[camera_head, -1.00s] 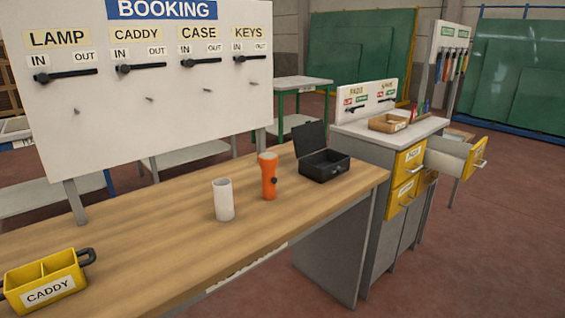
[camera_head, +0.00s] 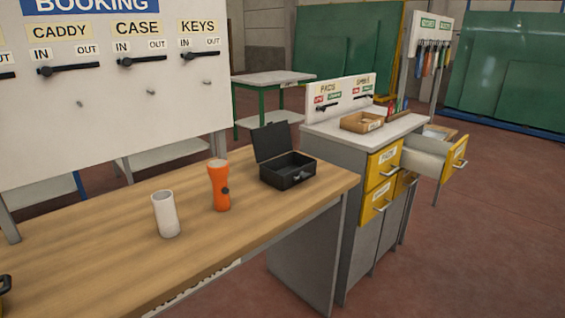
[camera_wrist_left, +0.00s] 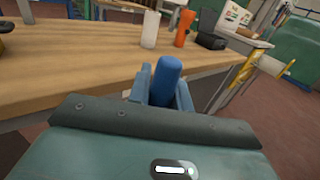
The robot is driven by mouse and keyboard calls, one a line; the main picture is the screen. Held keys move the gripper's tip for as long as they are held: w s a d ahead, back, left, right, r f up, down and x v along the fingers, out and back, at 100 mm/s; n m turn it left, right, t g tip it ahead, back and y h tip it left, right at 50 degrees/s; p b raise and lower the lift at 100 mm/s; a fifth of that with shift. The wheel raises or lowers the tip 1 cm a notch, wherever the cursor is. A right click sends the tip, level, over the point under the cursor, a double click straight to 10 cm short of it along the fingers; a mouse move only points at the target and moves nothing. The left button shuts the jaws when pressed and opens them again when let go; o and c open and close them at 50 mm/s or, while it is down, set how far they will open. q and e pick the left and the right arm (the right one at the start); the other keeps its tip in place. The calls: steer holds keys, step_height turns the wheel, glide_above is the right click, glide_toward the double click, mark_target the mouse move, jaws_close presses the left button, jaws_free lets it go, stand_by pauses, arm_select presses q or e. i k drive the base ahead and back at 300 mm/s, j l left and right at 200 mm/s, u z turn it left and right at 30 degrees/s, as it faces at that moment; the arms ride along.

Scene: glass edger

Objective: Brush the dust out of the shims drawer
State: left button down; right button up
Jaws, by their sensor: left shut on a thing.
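A drawer (camera_head: 456,158) with a yellow front stands pulled out at the right of the grey cabinet (camera_head: 345,195); its label is too small to read and the inside is mostly hidden. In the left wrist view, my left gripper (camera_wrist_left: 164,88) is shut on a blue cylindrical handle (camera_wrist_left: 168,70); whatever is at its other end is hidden. It is over the near side of the wooden bench, apart from the cabinet. No dust can be made out. My right gripper is in neither view.
A cardboard tray (camera_head: 362,122) sits on the cabinet top. Shut yellow drawers (camera_head: 376,200) are beside the open one. Floor (camera_head: 480,240) right of the cabinet is clear.

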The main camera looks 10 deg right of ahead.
mark_target(426, 149)
steer(key=i+l, duration=0.25)
steer(key=l, duration=0.3)
steer(key=i+l, duration=0.25)
steer(key=l, duration=0.3)
steer(key=i+l, duration=0.25)
steer(key=l, duration=0.3)
steer(key=i+l, duration=0.25)
steer(key=l, duration=0.3)
steer(key=i+l, duration=0.25)
steer(key=l, duration=0.25)
steer(key=i+l, duration=0.25)
steer(key=l, duration=0.3)
steer(key=i+l, duration=0.25)
steer(key=l, duration=0.3)
steer(key=i+l, duration=0.25)
steer(key=l, duration=0.3)
steer(key=z, duration=0.05)
